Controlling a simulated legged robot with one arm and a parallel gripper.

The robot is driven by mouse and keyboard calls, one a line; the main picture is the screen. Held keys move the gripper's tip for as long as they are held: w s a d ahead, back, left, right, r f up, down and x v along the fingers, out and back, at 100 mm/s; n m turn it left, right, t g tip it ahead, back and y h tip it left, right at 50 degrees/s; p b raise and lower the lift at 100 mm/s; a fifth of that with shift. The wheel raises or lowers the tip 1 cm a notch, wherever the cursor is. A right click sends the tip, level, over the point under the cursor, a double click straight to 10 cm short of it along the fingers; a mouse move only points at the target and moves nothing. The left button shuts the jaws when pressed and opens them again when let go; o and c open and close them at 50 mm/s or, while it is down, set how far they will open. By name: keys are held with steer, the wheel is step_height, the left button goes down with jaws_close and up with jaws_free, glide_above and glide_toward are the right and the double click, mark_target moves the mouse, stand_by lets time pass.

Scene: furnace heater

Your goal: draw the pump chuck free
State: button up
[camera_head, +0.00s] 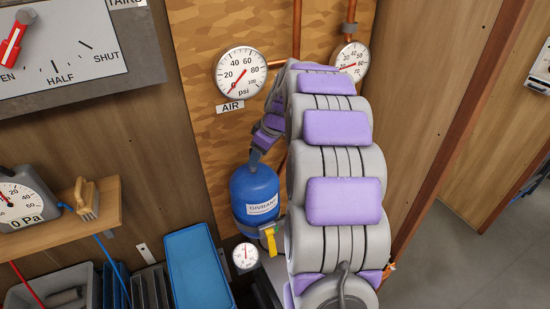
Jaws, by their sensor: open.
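A blue tank (254,190) with a white label stands below the air gauge. A yellow lever-like piece (270,239) sits at the tank's lower right, beside a small round gauge (245,256). It may be the pump chuck, but I cannot tell for sure. My arm, grey with purple pads, arches up and over. My gripper (256,158) is at its far end, pointing down just above the tank's top, open and apart from the yellow piece. The arm hides what lies right of the tank.
A large gauge marked AIR (241,73) and a smaller gauge (350,60) hang on the back panel by copper pipes. A wooden shelf (65,232) holds a brush (87,199) and a pressure gauge at left. A blue tray (197,266) and bins stand below. Open floor is at right.

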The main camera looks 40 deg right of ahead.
steer(key=shift+w+a+f, duration=0.3)
steer(key=shift+a+f, duration=0.2)
steer(key=shift+a, duration=0.05)
steer(key=shift+w+a+f, duration=0.3)
steer(key=shift+a+f, duration=0.2)
steer(key=shift+w+a+f, duration=0.1)
steer(key=shift+a+f, duration=0.15)
steer(key=shift+a, duration=0.15)
steer(key=shift+d+f, duration=0.1)
steer(key=shift+d, duration=0.85)
steer(key=shift+c, duration=1.3)
steer(key=shift+a, duration=0.6)
steer(key=c, duration=0.5)
steer(key=shift+d, duration=0.15)
steer(key=shift+c, duration=1.2)
steer(key=o, duration=0.4)
jaws_close()
